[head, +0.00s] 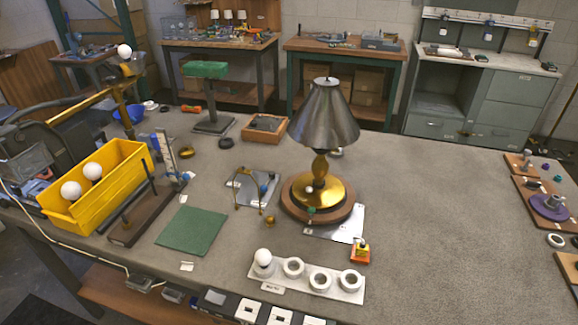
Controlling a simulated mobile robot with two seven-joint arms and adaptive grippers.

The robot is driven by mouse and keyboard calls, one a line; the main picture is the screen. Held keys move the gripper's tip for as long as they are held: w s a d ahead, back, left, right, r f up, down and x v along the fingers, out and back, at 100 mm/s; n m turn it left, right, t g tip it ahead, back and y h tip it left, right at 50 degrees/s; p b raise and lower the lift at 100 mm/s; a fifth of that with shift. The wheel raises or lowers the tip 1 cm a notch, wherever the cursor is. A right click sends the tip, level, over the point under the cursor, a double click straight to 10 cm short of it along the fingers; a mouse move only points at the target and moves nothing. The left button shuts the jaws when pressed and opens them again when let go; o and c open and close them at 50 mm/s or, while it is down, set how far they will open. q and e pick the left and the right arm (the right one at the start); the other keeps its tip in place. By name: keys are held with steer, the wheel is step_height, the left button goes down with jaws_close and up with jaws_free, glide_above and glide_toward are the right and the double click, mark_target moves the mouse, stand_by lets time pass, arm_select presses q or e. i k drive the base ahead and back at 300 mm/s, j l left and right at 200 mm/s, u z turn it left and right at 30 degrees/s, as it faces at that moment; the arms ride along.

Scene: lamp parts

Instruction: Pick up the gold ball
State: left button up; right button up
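A small gold ball (270,221) rests on the grey table, just in front of the gold wire harp and left of the lamp. It is small in the picture, so its exact shape is hard to tell. The lamp has a metal shade (325,118), a gold stem and a gold dome (317,190) on a round wooden base. The gold harp (237,195) stands over a metal plate.
A white socket strip (320,280) holding one bulb is at the front edge. A yellow bin (100,190) with white bulbs stands left, near a green mat (193,231). An orange-yellow block (360,252) sits right of the ball. The table's right middle is clear.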

mark_target(270, 220)
steer(key=i+j+z, duration=0.1)
steer(key=j+z, duration=0.4)
steer(key=j, duration=0.2)
steer(key=j+z, duration=0.45)
steer(key=j, duration=0.25)
steer(key=k+j+z, duration=0.15)
steer(key=j+z, duration=0.35)
steer(key=j, duration=0.15)
